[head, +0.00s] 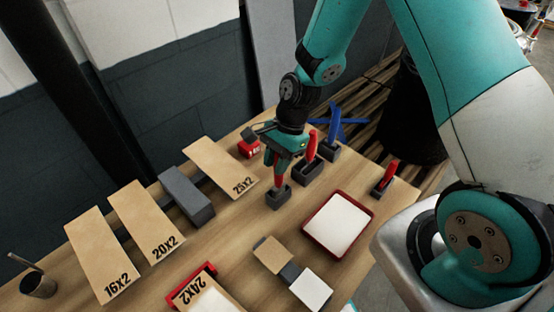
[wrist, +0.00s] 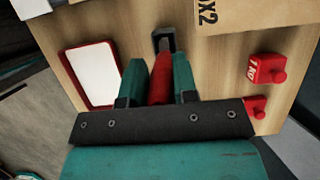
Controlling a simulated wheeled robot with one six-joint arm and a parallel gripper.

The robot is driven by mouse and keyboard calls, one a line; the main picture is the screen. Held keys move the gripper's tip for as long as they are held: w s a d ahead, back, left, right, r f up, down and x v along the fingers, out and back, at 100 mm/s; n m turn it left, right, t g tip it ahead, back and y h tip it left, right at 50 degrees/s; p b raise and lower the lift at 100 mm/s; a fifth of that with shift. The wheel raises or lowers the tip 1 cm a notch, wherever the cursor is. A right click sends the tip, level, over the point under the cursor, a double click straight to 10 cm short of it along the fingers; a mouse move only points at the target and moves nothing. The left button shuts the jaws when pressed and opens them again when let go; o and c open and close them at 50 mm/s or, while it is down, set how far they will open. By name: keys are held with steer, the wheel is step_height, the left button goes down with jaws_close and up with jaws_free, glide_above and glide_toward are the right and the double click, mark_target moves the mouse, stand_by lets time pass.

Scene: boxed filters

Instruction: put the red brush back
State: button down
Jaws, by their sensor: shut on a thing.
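My gripper (head: 282,158) is shut on the red brush (head: 279,173), with its teal fingers on either side of the handle. The brush is upright, and its lower end meets a small dark holder (head: 278,198) on the table. I cannot tell how deep it sits in it. In the wrist view the red brush (wrist: 160,82) lies between the fingers, and the dark holder (wrist: 164,38) shows just beyond its end. The lower end of the brush is hidden.
Other dark holders with red-handled tools (head: 311,146) (head: 390,174) stand behind and to the right. A red weight (head: 248,150) is behind the gripper. A red-rimmed tray (head: 308,236) lies in front. Cardboard boxes (head: 150,222) fill the left.

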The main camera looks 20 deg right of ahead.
steer(key=shift+f+b, duration=0.4)
steer(key=shift+f, duration=0.15)
steer(key=c, duration=0.8)
jaws_free()
steer(key=shift+r, duration=0.1)
